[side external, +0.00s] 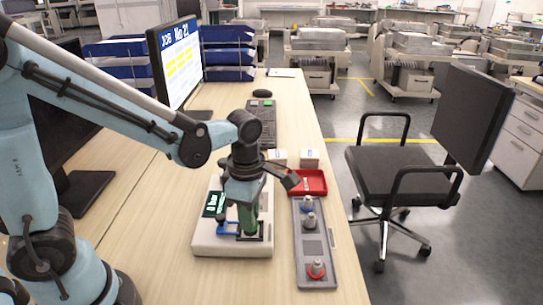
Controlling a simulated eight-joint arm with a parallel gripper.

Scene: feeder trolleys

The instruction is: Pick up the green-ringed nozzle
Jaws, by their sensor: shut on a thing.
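My gripper (250,222) points down over the white device (206,240), at the front middle of the bench. It is shut on a green part, which I take for the green-ringed nozzle (252,221). The fingers and arm hide much of it, and its ring is not clear. Its lower end is close to a dark square frame on the device; I cannot tell whether they touch. The grey tray (325,284) to the right holds a blue-ringed nozzle (307,204), a grey nozzle (310,221) and a red-ringed nozzle (317,268), all upright.
A blue bracket (228,229) and a small display (214,204) are on the device. A red bin (314,182) and small white boxes (309,156) stand behind the tray. A monitor (176,65) and keyboard (262,112) are farther back. A chair (405,165) stands right of the bench.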

